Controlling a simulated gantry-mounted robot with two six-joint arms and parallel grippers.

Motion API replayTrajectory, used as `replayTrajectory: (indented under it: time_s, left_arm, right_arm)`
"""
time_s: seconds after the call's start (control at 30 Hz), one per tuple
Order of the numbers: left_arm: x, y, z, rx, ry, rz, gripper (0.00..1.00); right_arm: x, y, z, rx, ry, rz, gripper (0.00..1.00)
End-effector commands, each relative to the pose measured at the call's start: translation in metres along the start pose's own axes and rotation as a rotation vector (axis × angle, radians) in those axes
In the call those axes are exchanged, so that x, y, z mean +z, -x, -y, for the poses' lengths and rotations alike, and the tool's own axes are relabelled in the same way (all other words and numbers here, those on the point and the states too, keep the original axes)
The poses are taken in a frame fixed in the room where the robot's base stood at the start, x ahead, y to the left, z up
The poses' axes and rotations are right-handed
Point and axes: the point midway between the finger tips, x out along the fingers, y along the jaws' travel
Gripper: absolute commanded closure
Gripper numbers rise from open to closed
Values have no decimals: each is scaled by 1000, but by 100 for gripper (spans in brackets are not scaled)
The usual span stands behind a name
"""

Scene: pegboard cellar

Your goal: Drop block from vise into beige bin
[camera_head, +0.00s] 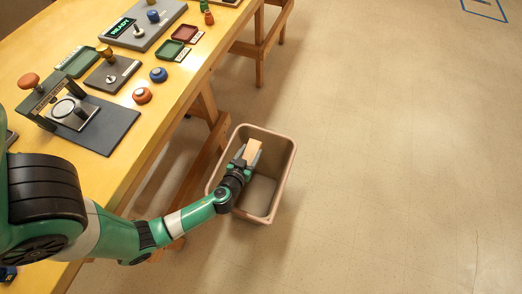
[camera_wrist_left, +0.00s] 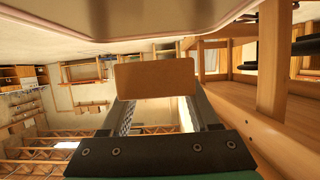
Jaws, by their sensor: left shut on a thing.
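The beige bin (camera_head: 284,185) stands on the floor beside the workbench. My left gripper (camera_head: 246,160) reaches over the bin's opening and is shut on a tan block (camera_head: 254,148). In the left wrist view the block (camera_wrist_left: 157,80) sits across between the two fingers (camera_wrist_left: 160,108), and a smooth bin wall (camera_wrist_left: 90,18) fills the top. I cannot tell exactly how high the block is relative to the bin's rim. I cannot make out the vise for sure. My right gripper is not in view.
The yellow workbench (camera_head: 150,115) carries a press-like fixture on a dark plate (camera_head: 105,130), an orange knob (camera_head: 142,95), a blue knob (camera_head: 158,74), small trays and a READY panel (camera_head: 150,28). Wooden bench legs (camera_head: 208,150) stand close left of the bin.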

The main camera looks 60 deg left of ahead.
Motion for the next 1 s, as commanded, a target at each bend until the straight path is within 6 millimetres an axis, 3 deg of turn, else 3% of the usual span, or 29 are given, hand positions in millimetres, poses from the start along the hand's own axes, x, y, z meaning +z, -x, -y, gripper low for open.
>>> replayTrajectory:
  time_s: [0.17, 0.6, 0.97, 1.0]
  left_arm:
    - [3, -1, 0, 0, 0, 0, 94]
    - [52, -21, 0, 0, -1, 0, 94]
    - [55, -23, 0, 0, 0, 0, 94]
    - [55, -23, 0, 0, 0, 0, 35]
  right_arm:
    - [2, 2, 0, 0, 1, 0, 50]
    - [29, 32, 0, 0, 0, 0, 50]
    - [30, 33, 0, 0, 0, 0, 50]
    - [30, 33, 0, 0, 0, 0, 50]
